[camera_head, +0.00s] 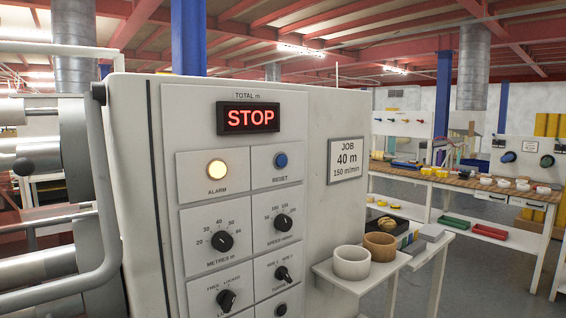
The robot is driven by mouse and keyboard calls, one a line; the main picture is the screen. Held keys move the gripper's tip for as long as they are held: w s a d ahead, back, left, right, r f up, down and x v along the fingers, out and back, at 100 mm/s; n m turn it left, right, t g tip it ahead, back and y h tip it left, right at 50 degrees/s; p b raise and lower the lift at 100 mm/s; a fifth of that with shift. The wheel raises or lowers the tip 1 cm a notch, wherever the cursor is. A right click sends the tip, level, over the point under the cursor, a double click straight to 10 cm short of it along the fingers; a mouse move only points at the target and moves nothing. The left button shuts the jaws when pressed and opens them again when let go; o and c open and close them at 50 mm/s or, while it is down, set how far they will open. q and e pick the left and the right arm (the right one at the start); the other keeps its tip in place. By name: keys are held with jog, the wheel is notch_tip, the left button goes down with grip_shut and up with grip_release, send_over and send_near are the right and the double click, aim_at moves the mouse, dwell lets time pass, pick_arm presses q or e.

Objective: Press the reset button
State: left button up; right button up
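The blue reset button (281,160) sits on the white machine's control panel, above the label RESET. To its left the round alarm lamp (217,169) glows pale yellow. Above them a black display (248,118) shows STOP in red letters under the label TOTAL m. Neither of my grippers shows in this view, and nothing covers the button.
Below are the metres dial (222,241), the speed dial (283,222) and smaller knobs. A job sign (346,160) reads 40 m, 150 m/min. A side shelf (345,282) holds white and brown rolls. Metal rollers and a bent rail (103,200) stand at the left.

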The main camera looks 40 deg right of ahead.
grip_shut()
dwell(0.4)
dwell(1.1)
